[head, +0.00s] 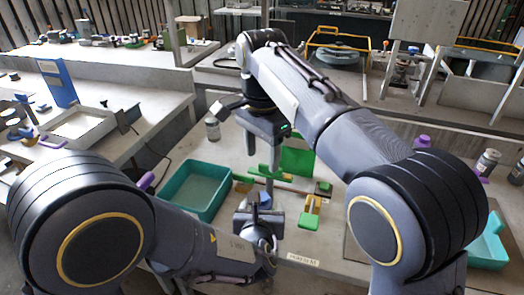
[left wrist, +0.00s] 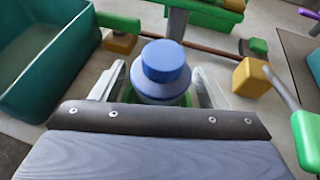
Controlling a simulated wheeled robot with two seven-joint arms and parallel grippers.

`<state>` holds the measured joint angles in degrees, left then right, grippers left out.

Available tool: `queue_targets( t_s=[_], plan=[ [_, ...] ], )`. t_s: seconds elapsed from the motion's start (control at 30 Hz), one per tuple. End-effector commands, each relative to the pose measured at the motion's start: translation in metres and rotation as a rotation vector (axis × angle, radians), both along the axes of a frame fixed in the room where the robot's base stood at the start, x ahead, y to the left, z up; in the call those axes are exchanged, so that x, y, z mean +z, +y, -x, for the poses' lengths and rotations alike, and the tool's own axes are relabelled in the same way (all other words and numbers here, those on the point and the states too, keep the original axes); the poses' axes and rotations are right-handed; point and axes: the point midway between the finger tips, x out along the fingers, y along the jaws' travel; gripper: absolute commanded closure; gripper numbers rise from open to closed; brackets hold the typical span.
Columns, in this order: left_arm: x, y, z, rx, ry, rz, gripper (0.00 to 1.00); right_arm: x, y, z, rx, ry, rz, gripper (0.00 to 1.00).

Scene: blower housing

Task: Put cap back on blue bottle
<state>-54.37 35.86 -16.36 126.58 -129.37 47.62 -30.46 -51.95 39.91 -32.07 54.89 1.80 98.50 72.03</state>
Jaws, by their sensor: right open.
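The blue bottle (head: 265,199) stands upright near the table's front middle. In the left wrist view, a darker blue cylinder, which looks like the cap (left wrist: 164,60), sits centred on top of the wider blue bottle (left wrist: 160,88). My left gripper (head: 259,215) is low, with one finger on each side of the bottle; it also shows in the left wrist view (left wrist: 162,90). I cannot tell whether its fingers press on the bottle. My right gripper (head: 271,172) is open and points down just above and behind the bottle, with no object visible in it.
A teal bin (head: 194,190) stands left of the bottle. Green and yellow tools (head: 311,212) lie to its right, and a green box (head: 297,161) stands behind. A grey-capped jar (head: 212,128) stands at the back left. Another teal bin (head: 490,245) is at the far right.

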Motion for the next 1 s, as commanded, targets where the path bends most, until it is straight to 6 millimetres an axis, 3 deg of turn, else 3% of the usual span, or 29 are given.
queue_targets(
  t_s=[0.37,0.73,1.0],
  plan=[
    [0.003,0.0,0.005,-0.001,0.0,0.001,0.27,0.001,0.0,0.0,0.0,0.0,0.0,0.46],
    [0.026,0.004,0.058,-0.004,-0.001,0.002,0.27,0.008,0.0,0.0,0.0,0.0,0.0,0.46],
    [0.03,0.007,0.072,0.0,0.001,0.0,0.27,0.009,0.0,0.0,0.0,0.0,0.0,0.46]
  ],
)
